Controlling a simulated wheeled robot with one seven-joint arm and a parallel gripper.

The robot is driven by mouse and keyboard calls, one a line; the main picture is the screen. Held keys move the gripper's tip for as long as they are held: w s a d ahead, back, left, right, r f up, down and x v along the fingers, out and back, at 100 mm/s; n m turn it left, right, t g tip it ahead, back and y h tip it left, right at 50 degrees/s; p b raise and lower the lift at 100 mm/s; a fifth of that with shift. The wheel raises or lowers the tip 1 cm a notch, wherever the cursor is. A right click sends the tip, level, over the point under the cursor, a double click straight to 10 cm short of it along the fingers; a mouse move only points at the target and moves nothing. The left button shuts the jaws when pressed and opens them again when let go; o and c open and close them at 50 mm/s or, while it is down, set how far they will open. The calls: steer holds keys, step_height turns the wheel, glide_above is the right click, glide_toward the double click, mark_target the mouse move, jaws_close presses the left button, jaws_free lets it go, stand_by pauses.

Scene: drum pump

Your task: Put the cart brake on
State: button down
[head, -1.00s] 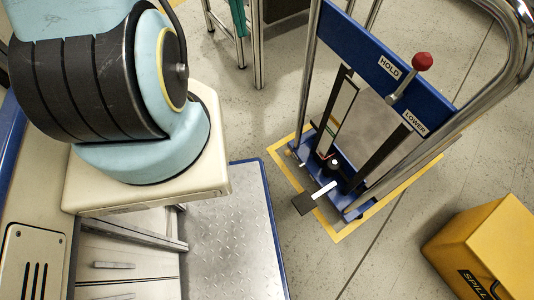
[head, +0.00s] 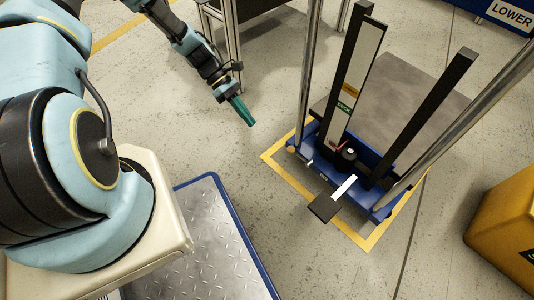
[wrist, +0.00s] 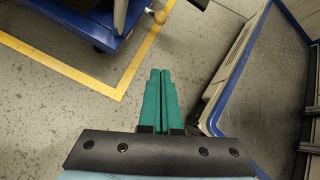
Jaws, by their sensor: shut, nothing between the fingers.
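The cart (head: 372,180) has a blue base and stands inside a yellow floor outline in the head view. A black pedal (head: 323,208) on a white arm sticks out from the front of its base, low over the floor. My gripper (head: 249,122) has green fingers, shut and empty, left of the cart and apart from it, pointing down toward the floor. In the wrist view the shut fingertips (wrist: 160,72) are over bare floor. The cart's blue base corner (wrist: 85,22) shows at the upper left there. I cannot make out the pedal in that view.
Yellow tape (head: 352,238) marks the floor around the cart. A yellow box (head: 505,225) stands at the right. A metal-legged stand (head: 232,45) is behind my gripper. Two black uprights and metal posts (head: 305,75) rise from the cart. Floor between gripper and cart is clear.

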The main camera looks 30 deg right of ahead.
steer(key=shift+s+f, duration=0.15)
steer(key=shift+f, duration=0.75)
steer(key=b, duration=0.5)
glide_toward(299, 156)
steer(key=shift+s+a+f, duration=0.2)
steer(key=shift+s+f, duration=0.05)
steer(key=shift+f, duration=0.5)
steer(key=shift+s+a+f, duration=0.25)
steer(key=shift+f, duration=0.55)
steer(key=shift+s+a+f, duration=0.2)
steer(key=shift+s+f, duration=0.1)
steer(key=shift+f, duration=0.45)
steer(key=shift+r+p, duration=0.1)
steer(key=shift+p, duration=0.2)
steer(key=shift+s+r+p, duration=0.15)
steer(key=shift+r+p, duration=0.1)
steer(key=shift+p, duration=0.35)
